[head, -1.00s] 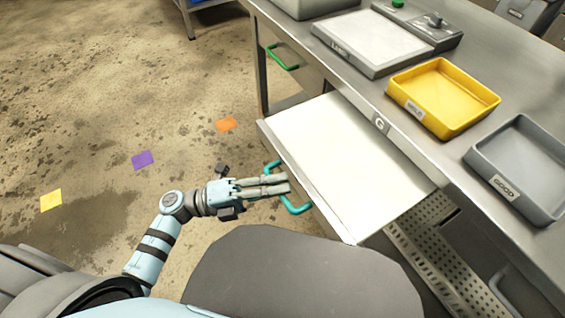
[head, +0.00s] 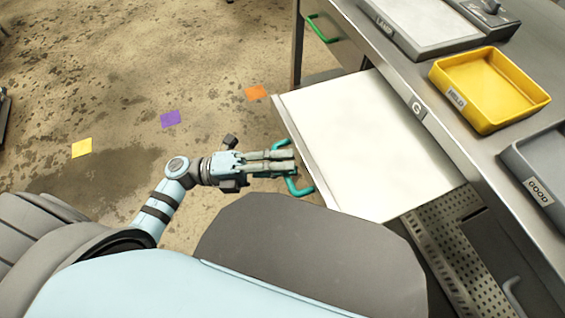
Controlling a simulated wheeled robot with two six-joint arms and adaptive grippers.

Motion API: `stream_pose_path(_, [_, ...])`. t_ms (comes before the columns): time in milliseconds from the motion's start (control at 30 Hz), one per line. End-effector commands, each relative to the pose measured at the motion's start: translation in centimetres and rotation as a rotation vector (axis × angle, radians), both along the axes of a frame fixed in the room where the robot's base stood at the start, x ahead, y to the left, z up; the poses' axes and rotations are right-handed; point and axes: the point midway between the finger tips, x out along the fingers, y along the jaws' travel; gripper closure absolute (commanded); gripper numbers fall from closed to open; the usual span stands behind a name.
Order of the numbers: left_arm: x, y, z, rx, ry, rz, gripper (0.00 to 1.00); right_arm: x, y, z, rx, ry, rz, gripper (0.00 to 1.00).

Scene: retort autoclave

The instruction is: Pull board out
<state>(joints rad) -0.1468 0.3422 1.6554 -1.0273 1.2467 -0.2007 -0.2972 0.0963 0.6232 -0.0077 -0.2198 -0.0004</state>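The board (head: 370,140) is a flat white panel that sticks out from under the steel worktop, below a label G. A teal handle (head: 302,190) is fixed to its front edge. My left gripper (head: 292,162) lies across this handle, its fingers close together around it. The fingers hide the middle of the handle, so the contact itself is not fully seen. My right gripper is not in view.
A yellow tray (head: 490,88) marked HOLD and a grey tray (head: 540,165) marked GOOD stand on the worktop (head: 455,125). A drawer with a green handle (head: 320,28) is beyond the board. The floor at left is clear, with flat coloured squares.

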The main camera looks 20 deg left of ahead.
Motion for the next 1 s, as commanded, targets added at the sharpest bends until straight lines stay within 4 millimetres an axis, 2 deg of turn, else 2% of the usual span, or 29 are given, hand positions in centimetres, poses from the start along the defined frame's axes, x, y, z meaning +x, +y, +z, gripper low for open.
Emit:
stream_pose_path(167, [0.0,0.0,0.0,0.0,0.0,0.0,0.69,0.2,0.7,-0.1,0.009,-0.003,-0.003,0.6])
stream_pose_path(367, [-0.2,0.5,-0.2,0.001,0.003,0.0,0.69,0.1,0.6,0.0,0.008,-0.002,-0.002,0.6])
stream_pose_path(467, [-0.7,2.2,-0.5,0.004,0.005,0.0,0.69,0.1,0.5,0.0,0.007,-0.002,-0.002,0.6])
stream_pose_path(700, [-2.7,8.4,-1.7,0.005,0.005,0.001,0.69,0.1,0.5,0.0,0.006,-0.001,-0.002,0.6])
stream_pose_path(800, [-3.3,10.2,-1.9,0.002,0.004,0.001,0.69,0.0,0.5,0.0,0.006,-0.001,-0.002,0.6])
stream_pose_path(1000, [-3.7,11.3,-2.1,0.0,0.0,0.001,0.69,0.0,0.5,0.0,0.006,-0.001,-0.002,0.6])
